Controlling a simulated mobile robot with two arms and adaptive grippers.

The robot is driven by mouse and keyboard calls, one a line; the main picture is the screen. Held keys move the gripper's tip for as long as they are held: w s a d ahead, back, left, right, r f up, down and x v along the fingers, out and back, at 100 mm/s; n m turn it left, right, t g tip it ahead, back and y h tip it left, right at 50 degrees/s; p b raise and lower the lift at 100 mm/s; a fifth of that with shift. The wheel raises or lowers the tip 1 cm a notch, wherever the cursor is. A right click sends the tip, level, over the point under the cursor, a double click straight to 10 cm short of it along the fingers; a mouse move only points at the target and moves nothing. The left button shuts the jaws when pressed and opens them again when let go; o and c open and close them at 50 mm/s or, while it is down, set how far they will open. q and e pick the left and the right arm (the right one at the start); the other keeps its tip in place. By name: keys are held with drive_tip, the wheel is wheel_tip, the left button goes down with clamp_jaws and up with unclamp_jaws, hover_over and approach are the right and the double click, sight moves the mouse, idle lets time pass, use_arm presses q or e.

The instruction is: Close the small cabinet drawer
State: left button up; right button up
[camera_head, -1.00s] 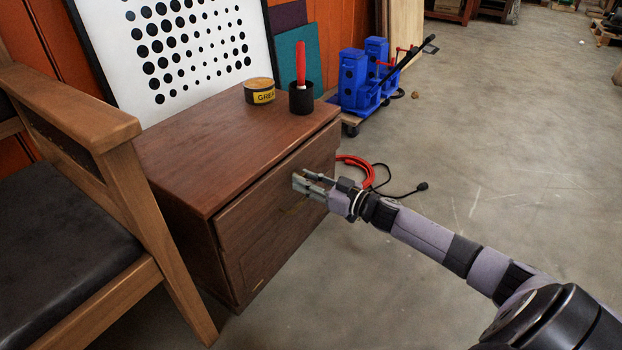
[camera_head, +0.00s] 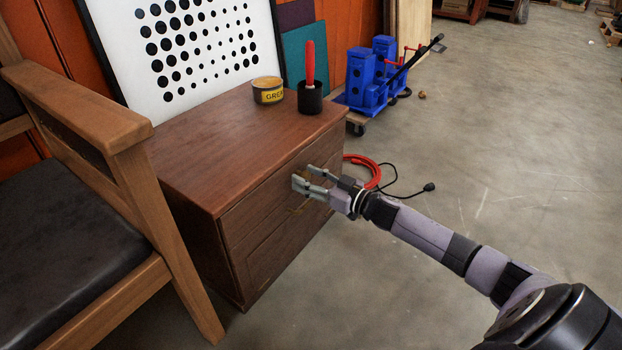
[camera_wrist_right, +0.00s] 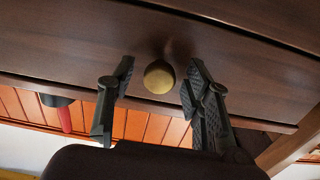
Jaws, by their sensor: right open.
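The small wooden cabinet (camera_head: 200,150) stands in the middle left of the head view. Its upper drawer front (camera_head: 262,200) looks flush or nearly flush with the body; a small remaining gap cannot be ruled out. My right gripper (camera_head: 302,176) is open at this drawer front. In the wrist view, the round brass knob (camera_wrist_right: 158,77) sits between the two spread fingers (camera_wrist_right: 158,90), with space on both sides. The knob is mostly hidden behind the fingers in the head view. My left gripper is not in view.
A grease tin (camera_head: 268,91) and a black cup with a red-handled tool (camera_head: 310,97) stand on the cabinet top. A wooden armchair (camera_head: 110,125) is close at left. Blue equipment (camera_head: 368,75) and a red cable (camera_head: 368,170) lie beyond.

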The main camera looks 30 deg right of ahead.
drive_tip(key=v, duration=1.2)
drive_tip(key=shift+f, duration=0.1)
